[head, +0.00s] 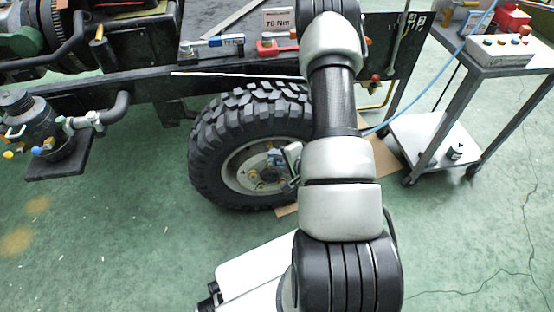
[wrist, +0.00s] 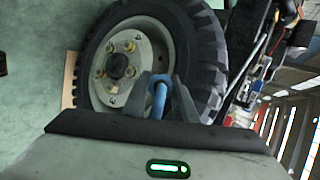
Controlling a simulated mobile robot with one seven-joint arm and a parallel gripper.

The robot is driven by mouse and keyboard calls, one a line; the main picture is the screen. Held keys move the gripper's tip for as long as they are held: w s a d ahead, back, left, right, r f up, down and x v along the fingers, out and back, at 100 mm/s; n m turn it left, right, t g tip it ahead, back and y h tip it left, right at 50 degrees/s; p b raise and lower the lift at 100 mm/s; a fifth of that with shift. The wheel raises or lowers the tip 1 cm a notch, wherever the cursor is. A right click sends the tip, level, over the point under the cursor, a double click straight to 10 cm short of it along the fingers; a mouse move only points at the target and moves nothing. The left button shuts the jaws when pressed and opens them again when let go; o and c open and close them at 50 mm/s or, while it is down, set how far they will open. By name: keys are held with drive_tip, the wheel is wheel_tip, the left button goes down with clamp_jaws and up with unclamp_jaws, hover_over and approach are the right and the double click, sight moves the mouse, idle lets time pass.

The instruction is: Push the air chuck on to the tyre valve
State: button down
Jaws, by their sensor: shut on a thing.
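The tyre (head: 212,130) is on a wheel under the dark chassis, left of my arm in the head view. In the wrist view the tyre (wrist: 205,60) surrounds a grey rim (wrist: 95,68) with brass-coloured nuts and a dark hub. My gripper (wrist: 160,82) is shut on the blue air chuck (wrist: 159,98), which points toward the lower right part of the rim. I cannot tell whether the chuck touches anything there. The tyre valve cannot be made out; the chuck and fingers may cover it. In the head view my arm hides most of the gripper.
A blue hose (head: 430,94) runs from the upper right to behind my arm. A grey cart (head: 488,58) stands at the right. A pipe fitting (head: 45,130) sits on a bracket at the left. Torque wrenches (head: 213,47) lie on the chassis. Green floor is clear at the lower left.

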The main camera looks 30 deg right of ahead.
drive_tip(key=shift+r, duration=0.1)
drive_tip(key=shift+s+r, duration=0.1)
drive_tip(key=shift+w+f, duration=0.2)
drive_tip(key=shift+f, duration=0.05)
drive_tip(key=shift+w+d+f+b, duration=0.2)
drive_tip(key=shift+w+f+b, duration=0.25)
drive_tip(key=shift+w, duration=0.25)
drive_tip(key=shift+w+d+f+b, duration=0.3)
drive_tip(key=shift+w+f, duration=0.25)
drive_tip(key=shift+w, duration=0.15)
drive_tip(key=shift+w+d+f+b, duration=0.15)
drive_tip(key=shift+w+f+b, duration=0.3)
drive_tip(key=shift+w, duration=0.25)
drive_tip(key=shift+w+d+f+b, duration=0.2)
drive_tip(key=shift+w+f+b, duration=0.15)
drive_tip(key=shift+w+f, duration=0.3)
drive_tip(key=shift+w+d+f+b, duration=0.2)
drive_tip(key=shift+w+f+b, duration=0.2)
drive_tip(key=shift+w, duration=0.45)
idle(0.5)
drive_tip(key=c, duration=1.4)
unclamp_jaws()
drive_tip(key=shift+o, duration=0.2)
drive_tip(key=p+v, duration=0.5)
drive_tip(key=v, duration=1.2)
drive_tip(key=shift+s, duration=0.25)
